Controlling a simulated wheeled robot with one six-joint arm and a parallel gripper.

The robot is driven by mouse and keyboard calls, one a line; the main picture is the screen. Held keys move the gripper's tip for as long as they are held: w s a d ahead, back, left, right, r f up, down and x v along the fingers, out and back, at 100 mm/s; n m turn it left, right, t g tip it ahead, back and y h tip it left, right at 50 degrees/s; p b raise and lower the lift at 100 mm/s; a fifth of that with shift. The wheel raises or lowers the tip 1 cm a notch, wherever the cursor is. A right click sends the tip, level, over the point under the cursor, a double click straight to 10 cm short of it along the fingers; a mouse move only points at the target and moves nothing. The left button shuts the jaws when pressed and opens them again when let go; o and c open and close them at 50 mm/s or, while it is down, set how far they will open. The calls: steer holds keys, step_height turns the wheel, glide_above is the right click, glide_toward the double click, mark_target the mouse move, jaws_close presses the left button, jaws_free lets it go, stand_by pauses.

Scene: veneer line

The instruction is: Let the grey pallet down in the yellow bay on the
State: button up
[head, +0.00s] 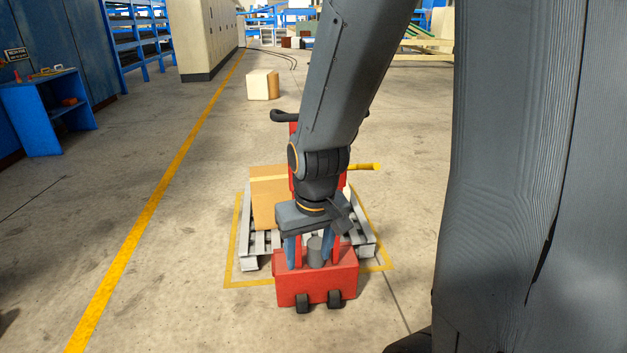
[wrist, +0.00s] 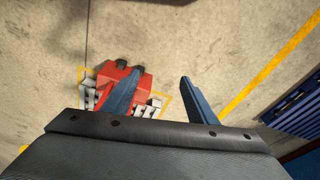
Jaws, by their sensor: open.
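The grey pallet (head: 365,241) is within the yellow floor outline of the bay (head: 250,284), with a cardboard box (head: 265,205) on it. A red pallet truck (head: 318,282) stands at its near side, with two small black wheels facing me. I cannot tell if the pallet is raised or rests on the floor. A yellow lever (head: 365,167) and part of a black handle (head: 283,115) show behind my arm. My gripper (head: 312,250) is open above the truck's red body, near a grey cylinder. The wrist view shows the fingers (wrist: 158,88) apart and empty.
A long yellow floor line (head: 160,205) runs along the left. A blue bench (head: 45,110) stands beyond it. The concrete floor around the bay is mostly clear.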

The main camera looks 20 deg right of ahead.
steer(key=w+d+f+m+t+h+b, duration=0.1)
steer(key=w+d+f+t+b, duration=0.25)
steer(key=w, duration=0.65)
steer(key=w+d+f+t+b, duration=0.3)
steer(key=w+d+f, duration=0.15)
steer(key=w, duration=0.65)
steer(key=w+d+t+h+b, duration=0.1)
steer(key=w+d+t+b, duration=0.1)
steer(key=w+d, duration=0.2)
steer(key=w+d+m+t+h+b, duration=0.1)
steer(key=w+d+t+b, duration=0.1)
steer(key=w+d, duration=0.3)
steer(key=w+d+f+m+t+h+b, duration=0.1)
steer(key=w+d+t, duration=0.3)
steer(key=w, duration=0.5)
steer(key=shift+w+d+t+h+b, duration=0.3)
steer(key=shift+d+h+b, duration=0.2)
steer(key=shift+d+b, duration=0.2)
steer(key=c, duration=1.1)
